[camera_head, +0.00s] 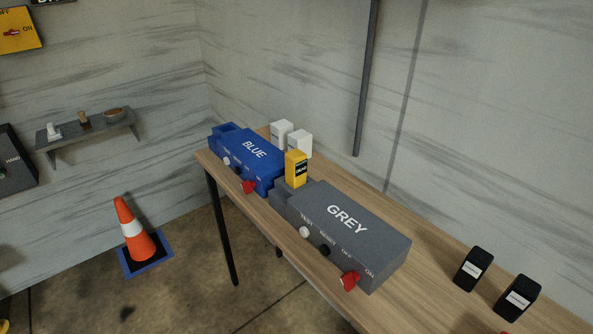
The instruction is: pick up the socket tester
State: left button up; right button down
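A small upright yellow block (296,167) with a dark label stands at the left end of the grey box (352,229), close to the blue box (247,160). It looks like the socket tester, but its label is too small to read for certain. It seems to stand on the low step of the grey box; I cannot tell whether it is plugged in. Neither of my grippers is in view.
The boxes sit on a wooden bench (440,290) with white blocks (281,133) behind and black blocks (474,268) at right. Red levers project from the boxes' fronts. An orange cone (146,247) stands on the floor at left. A wall shelf (100,125) holds small items.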

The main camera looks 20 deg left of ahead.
aim_at(295, 161)
jog(key=j+z, duration=0.15)
jog(key=z, duration=0.3)
jog(key=i+j+z, duration=0.1)
jog(key=z, duration=0.4)
jog(key=j+z, duration=0.4)
jog(key=j, duration=0.55)
jog(key=k+j+z, duration=0.1)
jog(key=j+z, duration=0.3)
jog(key=j, duration=0.55)
